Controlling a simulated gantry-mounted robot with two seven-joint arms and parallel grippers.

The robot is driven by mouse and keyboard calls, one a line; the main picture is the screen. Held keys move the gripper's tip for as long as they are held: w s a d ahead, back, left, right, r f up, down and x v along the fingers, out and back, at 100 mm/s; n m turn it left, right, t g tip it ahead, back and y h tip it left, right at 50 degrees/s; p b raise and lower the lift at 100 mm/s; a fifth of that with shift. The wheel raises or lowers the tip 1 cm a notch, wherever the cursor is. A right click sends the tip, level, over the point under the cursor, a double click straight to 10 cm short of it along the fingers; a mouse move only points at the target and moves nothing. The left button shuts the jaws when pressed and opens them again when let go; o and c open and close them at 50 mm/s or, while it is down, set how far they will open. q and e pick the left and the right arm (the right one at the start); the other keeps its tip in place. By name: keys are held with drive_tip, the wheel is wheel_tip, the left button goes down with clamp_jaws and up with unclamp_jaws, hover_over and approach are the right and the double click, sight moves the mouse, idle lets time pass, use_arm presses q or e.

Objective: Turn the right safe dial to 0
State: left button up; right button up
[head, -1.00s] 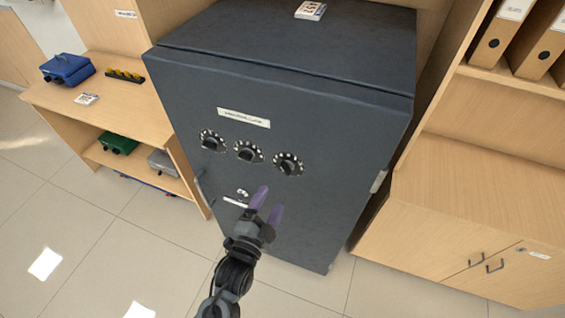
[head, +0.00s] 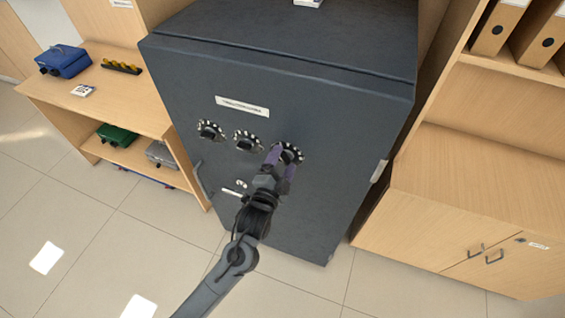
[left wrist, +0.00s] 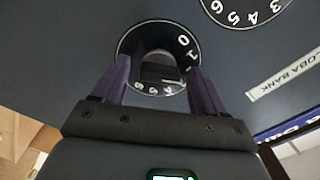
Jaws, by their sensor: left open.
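The dark grey safe (head: 320,110) has three dials in a row on its door. The right dial (head: 291,150) is black with white numerals and is partly covered by my left gripper (head: 281,165). In the left wrist view the right dial (left wrist: 130,42) lies just ahead of the fingers, with its knob (left wrist: 160,72) between them. My left gripper (left wrist: 157,78) is open, one purple finger on each side of the knob. I cannot tell whether they touch it. The numerals 0 and 1 show at the dial's right side in that view. My right gripper is not in view.
The middle dial (head: 248,141) and left dial (head: 210,130) sit close by on the left. A safe handle (head: 202,182) sticks out at the door's left edge. A wooden desk (head: 130,98) stands left, a wooden cabinet (head: 470,190) right. The floor in front is clear.

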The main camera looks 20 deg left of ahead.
use_arm(q)
drive_tip(key=c, duration=1.1)
drive_tip(key=shift+o, duration=0.2)
drive_tip(key=shift+r, duration=0.1)
